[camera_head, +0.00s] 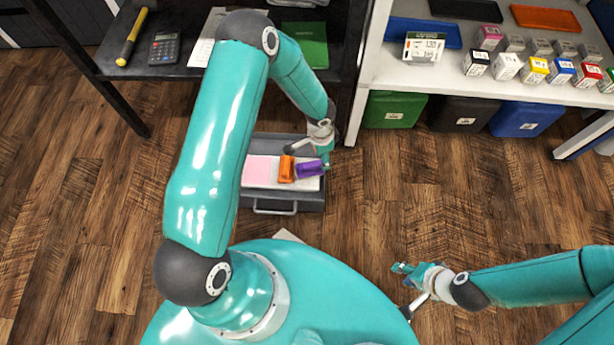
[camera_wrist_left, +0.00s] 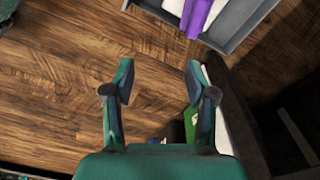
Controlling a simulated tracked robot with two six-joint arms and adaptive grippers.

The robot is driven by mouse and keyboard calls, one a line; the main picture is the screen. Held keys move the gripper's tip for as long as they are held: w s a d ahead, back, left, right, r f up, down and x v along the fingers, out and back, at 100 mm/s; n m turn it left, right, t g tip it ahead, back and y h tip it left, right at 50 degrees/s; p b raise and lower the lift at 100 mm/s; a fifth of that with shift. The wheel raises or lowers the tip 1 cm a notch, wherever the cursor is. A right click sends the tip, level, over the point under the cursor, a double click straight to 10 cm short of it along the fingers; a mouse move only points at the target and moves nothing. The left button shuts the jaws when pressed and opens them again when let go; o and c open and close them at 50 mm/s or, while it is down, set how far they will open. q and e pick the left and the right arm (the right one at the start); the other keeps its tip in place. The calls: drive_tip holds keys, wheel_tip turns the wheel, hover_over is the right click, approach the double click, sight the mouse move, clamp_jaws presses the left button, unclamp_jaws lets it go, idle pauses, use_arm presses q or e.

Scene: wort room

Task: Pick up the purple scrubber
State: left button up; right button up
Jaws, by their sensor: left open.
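The purple scrubber (camera_head: 310,169) lies at the right end of a grey open drawer (camera_head: 262,204), beside an orange scrubber (camera_head: 286,170). My left gripper (camera_head: 308,157) is open and empty, and in the head view it overlaps the scrubber's far side. In the left wrist view the purple scrubber (camera_wrist_left: 200,14) is at the top edge, partly cut off, beyond the open fingers (camera_wrist_left: 158,82) and not between them. My right gripper (camera_head: 402,288) is empty over the floor at the lower right, its fingers spread apart.
A pink and white item (camera_head: 258,170) lies in the drawer left of the orange scrubber. A dark table (camera_head: 180,30) stands behind, and its leg is close to my left gripper. A white shelf (camera_head: 440,75) with boxes and bins stands at right. The floor between is clear.

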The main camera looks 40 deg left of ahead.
use_arm(q)
drive_tip(key=shift+m+y, duration=0.4)
drive_tip(key=shift+y, duration=0.3)
drive_tip(key=w+a+f+b, duration=0.1)
drive_tip(key=f+b, duration=0.1)
drive_tip(key=f, duration=0.3)
drive_tip(key=w+a+f+b, duration=0.1)
drive_tip(key=a+f, duration=0.1)
drive_tip(key=f, duration=0.2)
drive_tip(key=w+a+f+b, duration=0.1)
drive_tip(key=a+f+b, duration=0.1)
drive_tip(key=f, duration=0.3)
drive_tip(key=shift+w+a+f+b, duration=0.1)
drive_tip(key=shift+w+f+b, duration=0.15)
drive_tip(key=shift+f+b, duration=0.05)
drive_tip(key=shift+a+f+b, duration=0.25)
drive_tip(key=shift+f+b, duration=0.4)
drive_tip(key=shift+f, duration=0.65)
drive_tip(key=shift+a+f+b, duration=0.25)
drive_tip(key=shift+f+b, duration=0.35)
drive_tip(key=shift+f, duration=0.7)
use_arm(e)
wheel_tip(320, 180, down, 10)
use_arm(q)
drive_tip(key=shift+c, duration=0.3)
use_arm(e)
drive_tip(key=shift+r, duration=0.1)
use_arm(q)
clamp_jaws()
